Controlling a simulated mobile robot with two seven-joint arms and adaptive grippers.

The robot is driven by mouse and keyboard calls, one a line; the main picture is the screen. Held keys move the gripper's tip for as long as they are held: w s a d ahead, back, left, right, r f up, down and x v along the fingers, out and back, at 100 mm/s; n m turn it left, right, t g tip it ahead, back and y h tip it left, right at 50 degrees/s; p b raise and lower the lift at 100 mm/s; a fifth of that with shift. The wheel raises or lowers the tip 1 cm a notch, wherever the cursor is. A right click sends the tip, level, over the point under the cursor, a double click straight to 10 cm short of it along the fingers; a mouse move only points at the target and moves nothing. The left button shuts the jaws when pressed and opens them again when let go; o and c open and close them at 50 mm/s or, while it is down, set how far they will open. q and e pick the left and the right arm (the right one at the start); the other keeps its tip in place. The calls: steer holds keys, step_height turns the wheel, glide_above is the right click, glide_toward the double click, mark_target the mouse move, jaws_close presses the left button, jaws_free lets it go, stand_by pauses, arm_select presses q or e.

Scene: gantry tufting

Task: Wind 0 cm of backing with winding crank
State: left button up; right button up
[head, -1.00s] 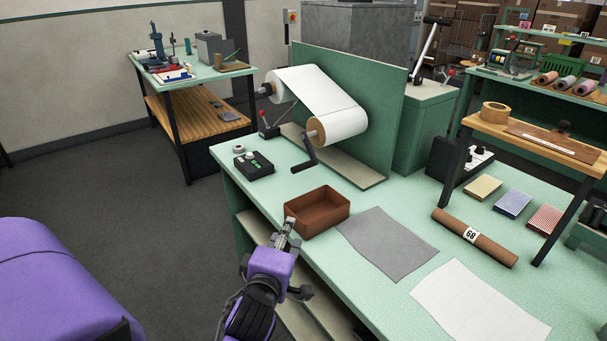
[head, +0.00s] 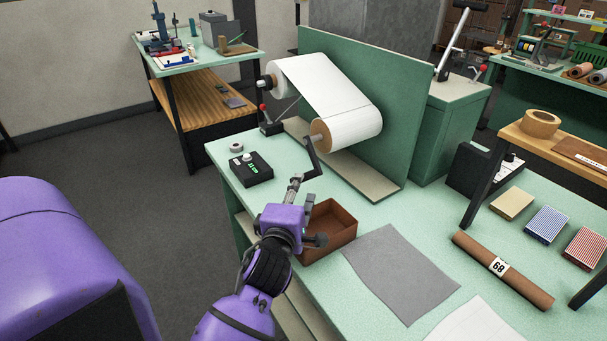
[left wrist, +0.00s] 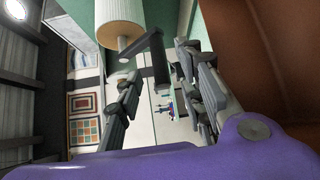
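The winding crank (head: 314,158) is a dark bent arm with a handle, on the near end of the lower white backing roll (head: 350,132). A white sheet (head: 322,92) runs from the upper roll (head: 283,77) down to it. My left gripper (head: 295,184) is just in front of the crank handle, above the bench. In the left wrist view, the dark crank handle (left wrist: 160,65) appears between the two spread fingers (left wrist: 158,92); I see no contact. A black box (head: 251,169) with a green display sits left of the crank; its digits are too small to read. My right gripper is out of view.
A brown open tray (head: 341,238) stands close beside my left gripper. A grey sheet (head: 400,272) and a brown roll marked 68 (head: 503,270) lie to the right. A red-knobbed lever (head: 267,122) stands left of the rolls. A green panel (head: 385,95) rises behind them.

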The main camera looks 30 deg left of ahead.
arm_select(q)
steer(key=x, duration=0.5)
steer(key=shift+w+a, duration=0.15)
steer(key=shift+w, duration=0.25)
jaws_close()
